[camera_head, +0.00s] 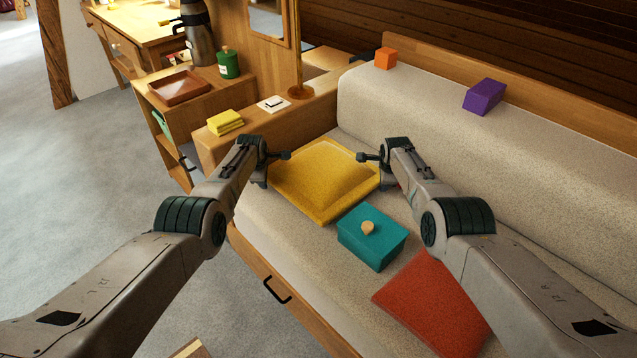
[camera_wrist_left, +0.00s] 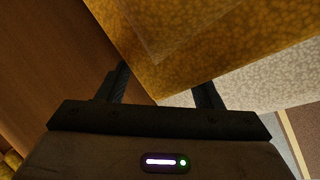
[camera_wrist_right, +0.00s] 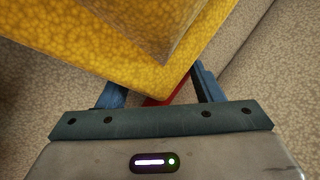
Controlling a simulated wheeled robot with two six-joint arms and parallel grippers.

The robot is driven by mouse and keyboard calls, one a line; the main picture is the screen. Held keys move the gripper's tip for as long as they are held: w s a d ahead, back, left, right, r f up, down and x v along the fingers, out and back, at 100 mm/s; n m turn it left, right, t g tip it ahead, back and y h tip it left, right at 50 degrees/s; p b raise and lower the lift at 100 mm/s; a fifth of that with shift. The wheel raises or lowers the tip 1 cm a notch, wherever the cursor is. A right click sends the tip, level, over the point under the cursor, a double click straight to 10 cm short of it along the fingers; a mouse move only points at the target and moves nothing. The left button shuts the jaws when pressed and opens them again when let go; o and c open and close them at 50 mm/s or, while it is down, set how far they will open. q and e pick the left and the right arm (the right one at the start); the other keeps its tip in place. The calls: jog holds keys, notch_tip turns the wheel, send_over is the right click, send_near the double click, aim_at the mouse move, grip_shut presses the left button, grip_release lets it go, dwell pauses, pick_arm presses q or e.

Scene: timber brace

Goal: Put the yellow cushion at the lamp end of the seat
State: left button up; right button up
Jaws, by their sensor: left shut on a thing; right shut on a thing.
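The yellow cushion (camera_head: 325,183) is at the far end of the grey seat (camera_head: 285,245), close to the wooden end shelf (camera_head: 240,142). My left gripper (camera_head: 273,160) is shut on its left corner; the cushion also shows between the fingers in the left wrist view (camera_wrist_left: 180,60). My right gripper (camera_head: 374,160) is shut on its right corner, as the right wrist view also shows (camera_wrist_right: 130,60). I cannot tell whether the cushion rests on the seat or hangs just above it. The lamp is not clearly seen; a wooden round base (camera_head: 299,92) stands on the end shelf.
A teal box with a knob (camera_head: 372,238) sits just nearer than the cushion, and a red cushion (camera_head: 432,300) lies nearer still. Orange (camera_head: 385,58) and purple (camera_head: 484,97) blocks sit on the backrest.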

pick_arm(q)
jog(key=shift+a+f, duration=0.25)
pick_arm(e)
jog(key=shift+d, duration=0.3)
pick_arm(q)
jog(key=o, duration=0.4)
jog(key=shift+a+f, duration=0.1)
jog(key=shift+a, duration=0.1)
pick_arm(e)
jog(key=shift+d, duration=0.2)
pick_arm(q)
jog(key=shift+o, duration=0.5)
jog(key=shift+s+a+f, duration=0.1)
jog(key=shift+a, duration=0.05)
pick_arm(e)
jog(key=shift+d, duration=0.25)
pick_arm(q)
jog(key=shift+a, duration=0.1)
pick_arm(e)
jog(key=o, duration=0.5)
pick_arm(q)
jog(key=shift+s+f, duration=0.1)
pick_arm(e)
jog(key=shift+r, duration=0.1)
